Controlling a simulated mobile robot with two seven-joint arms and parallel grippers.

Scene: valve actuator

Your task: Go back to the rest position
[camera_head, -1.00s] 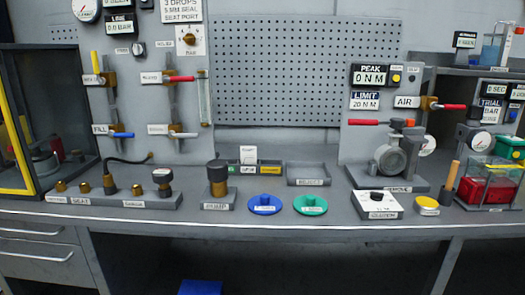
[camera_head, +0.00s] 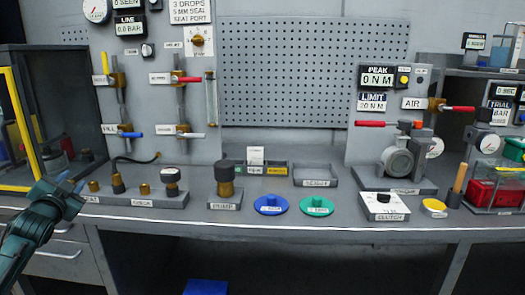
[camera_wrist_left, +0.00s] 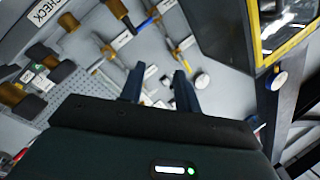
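My left gripper (camera_head: 72,187) is in the head view at the far left, in front of the bench's front edge and near the yellow-framed cabinet. In the left wrist view its two dark fingers (camera_wrist_left: 159,90) are apart with nothing held between them. My right gripper is not in view.
The workbench (camera_head: 330,225) carries a row of fittings (camera_head: 145,197), a blue dish (camera_head: 270,205), a green dish (camera_head: 316,206), a clutch box (camera_head: 384,206) and a valve actuator (camera_head: 398,160). The yellow-framed cabinet (camera_head: 18,125) stands at the left.

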